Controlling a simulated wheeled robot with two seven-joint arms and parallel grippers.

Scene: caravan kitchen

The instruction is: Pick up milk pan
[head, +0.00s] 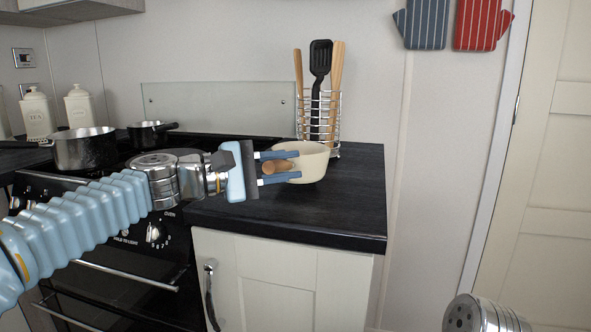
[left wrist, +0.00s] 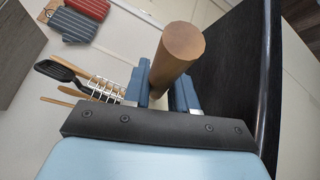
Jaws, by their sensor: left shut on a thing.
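The milk pan (head: 315,163) is a cream pan with a wooden handle (head: 277,167). In the head view it is at the worktop, in front of the utensil rack. My left gripper (head: 280,168) is shut on the handle, one blue finger on each side of it. The left wrist view shows the round end of the wooden handle (left wrist: 181,45) between the fingers (left wrist: 165,88); the pan's body is hidden there. I cannot tell whether the pan touches the worktop. My right gripper is not in view.
A wire rack (head: 325,108) with wooden utensils and a black spatula stands behind the pan. A large metal pot (head: 84,150) and a small pan (head: 147,134) are on the stove at left. The dark worktop (head: 340,215) is clear in front and at right.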

